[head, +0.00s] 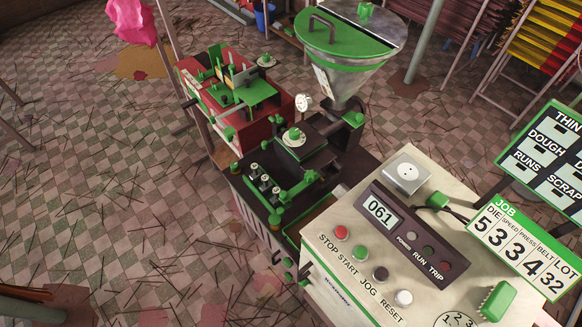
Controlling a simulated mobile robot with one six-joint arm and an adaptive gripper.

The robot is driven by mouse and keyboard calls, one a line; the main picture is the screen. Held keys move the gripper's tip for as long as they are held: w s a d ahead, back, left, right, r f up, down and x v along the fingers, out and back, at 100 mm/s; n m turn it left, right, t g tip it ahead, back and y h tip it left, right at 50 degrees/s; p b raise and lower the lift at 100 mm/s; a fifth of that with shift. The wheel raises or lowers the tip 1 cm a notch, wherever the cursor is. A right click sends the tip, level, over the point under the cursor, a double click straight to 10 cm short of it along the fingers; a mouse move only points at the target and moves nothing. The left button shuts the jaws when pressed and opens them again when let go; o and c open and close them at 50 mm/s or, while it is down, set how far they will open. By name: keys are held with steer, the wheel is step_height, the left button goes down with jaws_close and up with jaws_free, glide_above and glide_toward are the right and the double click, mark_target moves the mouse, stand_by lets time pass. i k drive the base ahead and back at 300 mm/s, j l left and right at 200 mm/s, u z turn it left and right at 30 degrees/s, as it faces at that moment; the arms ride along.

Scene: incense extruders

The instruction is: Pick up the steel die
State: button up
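Three small round steel-coloured pieces (265,182) stand in a row on the black top of the extruder machine, beside green fittings. They may be dies, but they are too small for me to tell which, if any, is the steel die. The extruder (330,160) has a steel hopper (345,78) with a green lid above it. A round pale disc with a green knob (293,137) sits on the machine body. My gripper is not in view.
A cream control console (340,240) with buttons and a display reading 061 stands at the front right. A green job board (525,250) is at the right edge. A red machine (235,90) stands behind. Thin sticks litter the open checkered floor (110,180) at left.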

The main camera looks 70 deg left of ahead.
mark_target(267, 189)
steer(key=u, duration=2.65)
